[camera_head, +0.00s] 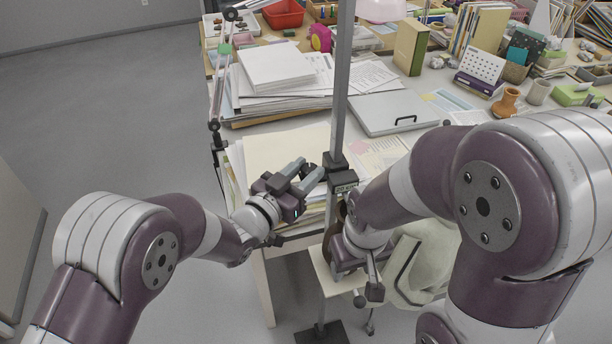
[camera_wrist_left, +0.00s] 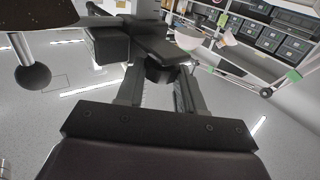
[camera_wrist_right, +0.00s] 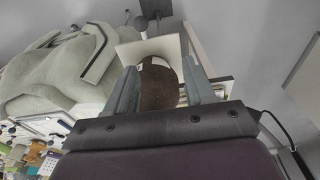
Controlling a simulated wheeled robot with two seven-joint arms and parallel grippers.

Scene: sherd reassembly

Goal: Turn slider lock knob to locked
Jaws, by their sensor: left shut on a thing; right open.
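The dark slider lock knob (camera_wrist_left: 160,72) sits between my left gripper's two fingers in the left wrist view, beside a dark slider block. In the head view the slider block (camera_head: 342,180) is on an upright metal post (camera_head: 342,90). My left gripper (camera_head: 305,173) is shut on the knob, at the left side of the post. The knob's turned position cannot be read. My right gripper (camera_wrist_right: 160,78) is open, its fingers on either side of a brown curved piece (camera_wrist_right: 158,88); contact cannot be told.
A pale platform (camera_head: 322,272) is low on the post, above a dark foot (camera_head: 320,334). A pale chair (camera_head: 428,255) is right of it. The desk behind holds paper stacks (camera_head: 275,70) and a grey closed case (camera_head: 393,112). Floor to the left is clear.

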